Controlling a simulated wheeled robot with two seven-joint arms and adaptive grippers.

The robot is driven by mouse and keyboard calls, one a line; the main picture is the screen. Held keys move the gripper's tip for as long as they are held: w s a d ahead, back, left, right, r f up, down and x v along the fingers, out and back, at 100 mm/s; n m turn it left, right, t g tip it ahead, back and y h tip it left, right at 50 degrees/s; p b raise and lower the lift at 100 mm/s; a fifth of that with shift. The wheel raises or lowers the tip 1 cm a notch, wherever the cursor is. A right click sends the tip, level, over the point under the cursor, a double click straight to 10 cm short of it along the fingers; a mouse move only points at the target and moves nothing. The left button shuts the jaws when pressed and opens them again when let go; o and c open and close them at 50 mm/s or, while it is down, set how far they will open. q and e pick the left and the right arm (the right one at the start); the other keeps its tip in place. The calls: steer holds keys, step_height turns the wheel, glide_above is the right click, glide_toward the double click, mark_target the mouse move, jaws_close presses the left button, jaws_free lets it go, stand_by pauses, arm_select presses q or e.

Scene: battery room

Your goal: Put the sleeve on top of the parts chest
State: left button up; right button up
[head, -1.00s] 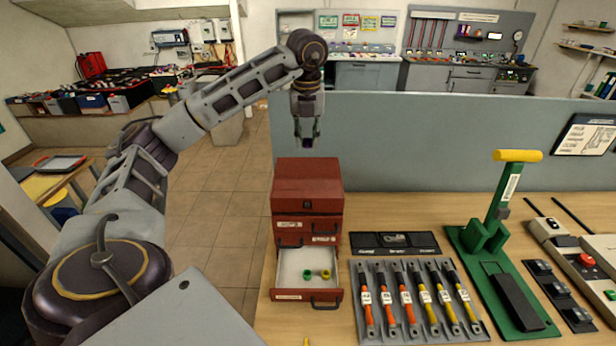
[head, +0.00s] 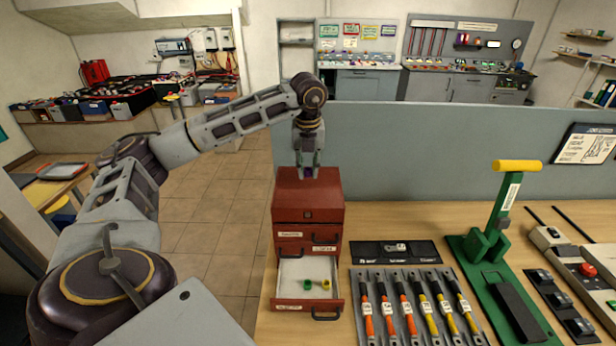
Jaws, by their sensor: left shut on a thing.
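The red parts chest (head: 308,197) stands on the bench with its bottom drawer (head: 306,272) pulled open. My left gripper (head: 307,171) points down over the back part of the chest's top. It is shut on a small dark purple piece, apparently the sleeve (head: 307,173), mostly hidden between the fingertips. I cannot tell whether the piece touches the top. A green sleeve (head: 307,284) and a yellow one (head: 325,284) lie in the open drawer. My right gripper is not in view.
Right of the chest is a rack of orange and yellow-handled tools (head: 415,308), with a black tray (head: 395,252) behind it. A green lever press (head: 490,240) stands farther right. A grey partition (head: 430,150) rises behind the bench. The chest's top looks otherwise bare.

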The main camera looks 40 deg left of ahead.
mark_target(308, 186)
arm_select(q)
steer(key=shift+f, duration=0.1)
steer(key=shift+f+p, duration=0.35)
steer(key=shift+f, duration=1.35)
steer(key=shift+f, duration=0.2)
steer(key=o, duration=0.6)
steer(key=shift+o, duration=0.2)
steer(key=shift+r, duration=0.15)
steer(key=shift+d+r, duration=0.1)
steer(key=shift+r, duration=0.55)
step_height(308, 186, up, 11)
steer(key=s+b, duration=0.1)
steer(key=b, duration=0.1)
steer(key=shift+d+f, duration=0.2)
steer(key=shift+d, duration=0.2)
